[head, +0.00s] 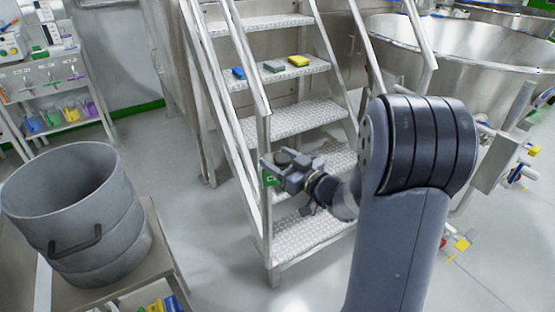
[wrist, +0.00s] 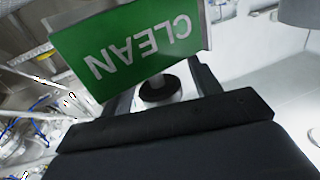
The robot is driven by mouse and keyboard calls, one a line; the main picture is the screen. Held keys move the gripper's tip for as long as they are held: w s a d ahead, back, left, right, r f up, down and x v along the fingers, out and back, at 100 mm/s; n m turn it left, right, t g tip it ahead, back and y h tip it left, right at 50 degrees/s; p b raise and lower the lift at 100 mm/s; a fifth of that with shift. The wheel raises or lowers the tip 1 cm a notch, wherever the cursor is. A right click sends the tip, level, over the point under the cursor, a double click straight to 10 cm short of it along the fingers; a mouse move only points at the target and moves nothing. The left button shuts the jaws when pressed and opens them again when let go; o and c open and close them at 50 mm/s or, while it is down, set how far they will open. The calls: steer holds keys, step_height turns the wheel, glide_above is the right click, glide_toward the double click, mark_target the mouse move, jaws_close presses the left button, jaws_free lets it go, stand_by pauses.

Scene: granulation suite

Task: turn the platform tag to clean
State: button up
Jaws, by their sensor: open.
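The platform tag (wrist: 125,45) is a green plate with white letters reading CLEAN, upside down in the wrist view. In the head view a small green part of the tag (head: 271,178) shows at the stair rail, left of my gripper (head: 284,165). In the wrist view my gripper (wrist: 155,92) is open, with a dark round knob (wrist: 160,90) between its fingers just below the tag. I cannot tell whether the fingers touch the knob. Much of the tag is hidden by my gripper in the head view.
A grey drum (head: 80,215) stands on a bench at left, and a large steel vessel (head: 460,50) at right. Open floor lies between drum and steps.

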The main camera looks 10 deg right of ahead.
steer(key=shift+w+a, duration=0.2)
steer(key=shift+w, duration=0.15)
steer(key=shift+c, duration=0.2)
steer(key=c, duration=0.9)
steer(key=shift+r, duration=0.1)
steer(key=shift+c, duration=0.2)
